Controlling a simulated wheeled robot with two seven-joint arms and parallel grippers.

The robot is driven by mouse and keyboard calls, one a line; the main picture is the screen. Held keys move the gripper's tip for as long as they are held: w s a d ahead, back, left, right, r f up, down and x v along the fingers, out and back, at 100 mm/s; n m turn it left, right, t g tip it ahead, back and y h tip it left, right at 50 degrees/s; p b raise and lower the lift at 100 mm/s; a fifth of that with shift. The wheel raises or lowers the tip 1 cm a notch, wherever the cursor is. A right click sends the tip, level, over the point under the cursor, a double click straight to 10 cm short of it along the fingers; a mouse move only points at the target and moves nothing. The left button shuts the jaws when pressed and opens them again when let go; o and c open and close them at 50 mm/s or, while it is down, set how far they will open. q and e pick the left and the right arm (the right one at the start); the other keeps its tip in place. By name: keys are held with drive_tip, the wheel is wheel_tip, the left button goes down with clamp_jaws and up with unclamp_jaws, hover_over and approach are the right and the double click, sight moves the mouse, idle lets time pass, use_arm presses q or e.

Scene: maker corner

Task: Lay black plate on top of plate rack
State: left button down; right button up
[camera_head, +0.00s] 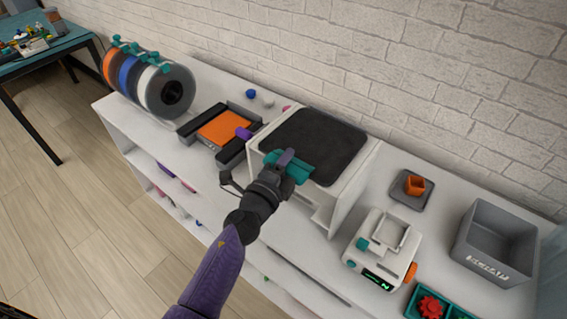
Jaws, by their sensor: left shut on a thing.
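The black plate (318,138) is a dark, flat square with rounded corners. It lies flat over the top of the white plate rack (349,200), and I cannot tell whether it rests fully on it. My left gripper (286,162) is at the plate's near edge, shut on it around a teal part (303,169) there. The gripper and its wrist hide part of that edge and of the rack's front. My right gripper is not in view.
Left of the rack are an orange square in a dark frame (222,130) and a spool holder (146,82). To the right are a white device (381,250), an orange cup on a grey coaster (413,186) and a grey bin (497,241). A brick wall stands behind.

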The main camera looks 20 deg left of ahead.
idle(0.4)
use_arm(q)
unclamp_jaws()
idle(0.4)
drive_tip(key=shift+f, duration=0.15)
drive_tip(key=shift+f+b, duration=0.5)
drive_tip(key=shift+b, duration=0.1)
drive_tip(key=shift+s, duration=0.1)
drive_tip(key=s+a, duration=0.2)
drive_tip(key=s, duration=0.5)
drive_tip(key=shift+a+p, duration=0.3)
drive_tip(key=shift+p, duration=0.15)
idle(1.2)
idle(0.4)
